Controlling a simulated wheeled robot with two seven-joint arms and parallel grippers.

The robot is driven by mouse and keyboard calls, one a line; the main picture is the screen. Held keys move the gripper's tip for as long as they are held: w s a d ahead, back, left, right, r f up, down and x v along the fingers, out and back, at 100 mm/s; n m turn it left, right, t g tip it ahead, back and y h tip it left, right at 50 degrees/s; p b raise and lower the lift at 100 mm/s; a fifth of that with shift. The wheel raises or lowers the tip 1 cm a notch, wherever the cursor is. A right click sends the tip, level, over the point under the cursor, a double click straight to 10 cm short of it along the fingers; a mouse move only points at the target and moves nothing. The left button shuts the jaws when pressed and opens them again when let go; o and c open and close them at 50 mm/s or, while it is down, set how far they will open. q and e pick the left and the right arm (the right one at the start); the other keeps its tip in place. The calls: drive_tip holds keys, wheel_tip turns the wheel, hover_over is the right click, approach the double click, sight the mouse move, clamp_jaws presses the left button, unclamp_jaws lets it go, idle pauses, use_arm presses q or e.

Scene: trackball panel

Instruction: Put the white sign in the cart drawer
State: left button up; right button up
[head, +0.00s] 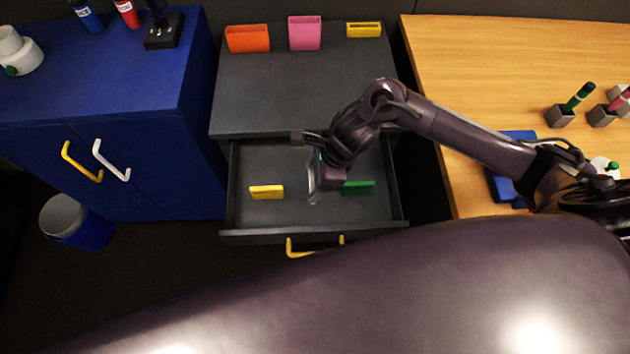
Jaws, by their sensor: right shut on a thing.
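The cart drawer (236,200) is pulled open below the dark cart top. A yellow sign (266,192) and a green sign (357,187) are inside it. My right gripper (318,172) is over the open drawer, between these two signs. It is shut on a pale, thin upright piece, which looks like the white sign (313,190) seen nearly edge-on. My gripper and wrist hide part of it. I cannot tell whether its lower edge touches the drawer floor. My left gripper is not in view.
On the cart top (290,95) stand an orange holder (247,39), a pink holder (304,33) and a yellow one (364,30). A blue cabinet (150,90) is at left, a wooden table (490,60) at right. The drawer has a yellow handle (290,248).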

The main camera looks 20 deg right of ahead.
wheel_tip(320, 180, down, 3)
drive_tip(key=shift+f, duration=0.1)
drive_tip(key=shift+f, duration=0.1)
drive_tip(key=o, duration=1)
drive_tip(key=shift+c, duration=0.2)
drive_tip(key=shift+r, duration=0.25)
drive_tip(key=v, duration=1.2)
